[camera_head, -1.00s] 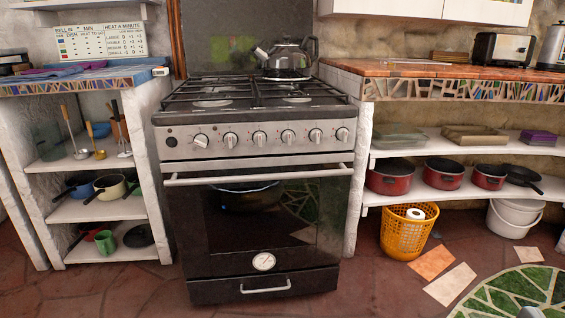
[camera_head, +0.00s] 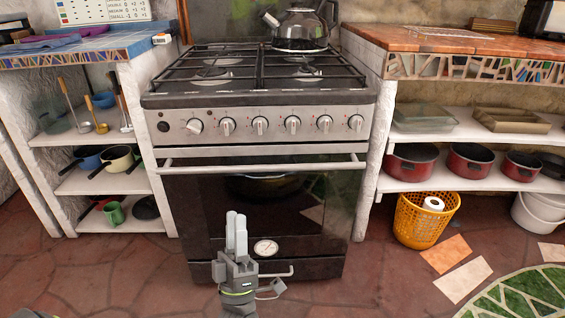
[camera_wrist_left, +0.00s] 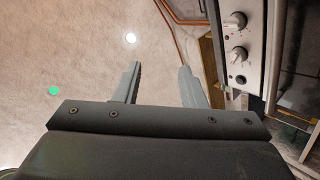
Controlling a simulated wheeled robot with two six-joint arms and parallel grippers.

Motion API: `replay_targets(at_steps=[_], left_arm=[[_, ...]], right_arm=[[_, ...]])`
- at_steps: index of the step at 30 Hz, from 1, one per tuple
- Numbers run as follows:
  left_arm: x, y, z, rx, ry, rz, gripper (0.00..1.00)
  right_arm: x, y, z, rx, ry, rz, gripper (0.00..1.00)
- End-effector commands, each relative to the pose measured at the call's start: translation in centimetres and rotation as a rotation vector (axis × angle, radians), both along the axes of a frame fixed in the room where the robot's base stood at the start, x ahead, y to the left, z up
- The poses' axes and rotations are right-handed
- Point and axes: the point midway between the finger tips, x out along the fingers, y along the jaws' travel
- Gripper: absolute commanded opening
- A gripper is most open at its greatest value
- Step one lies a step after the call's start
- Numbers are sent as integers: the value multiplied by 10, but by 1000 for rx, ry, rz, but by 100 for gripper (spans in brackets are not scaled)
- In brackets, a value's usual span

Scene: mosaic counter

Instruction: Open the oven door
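The oven (camera_head: 262,125) stands in the middle of the head view with its dark glass door (camera_head: 185,205) shut. A long horizontal handle bar (camera_head: 262,163) runs along the top of the door. My left gripper (camera_head: 236,222) is raised in front of the lower part of the door, below the handle bar, with its fingers pointing up. It hides part of the door. In the left wrist view my left gripper (camera_wrist_left: 162,78) has its fingers apart with nothing between them; part of the oven's knob panel (camera_wrist_left: 238,40) shows at the right. My right gripper is not in view.
A kettle (camera_head: 300,30) stands on the stove top. A drawer handle (camera_head: 280,273) sits below the door. Shelves with pots flank the oven on both sides. An orange basket (camera_head: 418,225) stands on the floor at the right. The floor before the oven is otherwise open.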

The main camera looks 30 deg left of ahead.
Motion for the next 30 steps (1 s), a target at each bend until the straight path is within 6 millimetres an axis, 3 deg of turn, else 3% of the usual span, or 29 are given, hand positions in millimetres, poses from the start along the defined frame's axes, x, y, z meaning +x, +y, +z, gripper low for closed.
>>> replay_targets(at_steps=[3,6,12,17,30], left_arm=[[37,6,-41,-172,66,-117,37],[60,9,-74,-307,108,-197,37],[82,11,-109,-453,143,-271,37],[91,15,-106,-465,144,-278,37],[154,54,-55,-459,143,-278,37]], right_arm=[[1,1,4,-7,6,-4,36],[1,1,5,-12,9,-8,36],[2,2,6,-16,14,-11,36],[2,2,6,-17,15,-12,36],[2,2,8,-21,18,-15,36]])
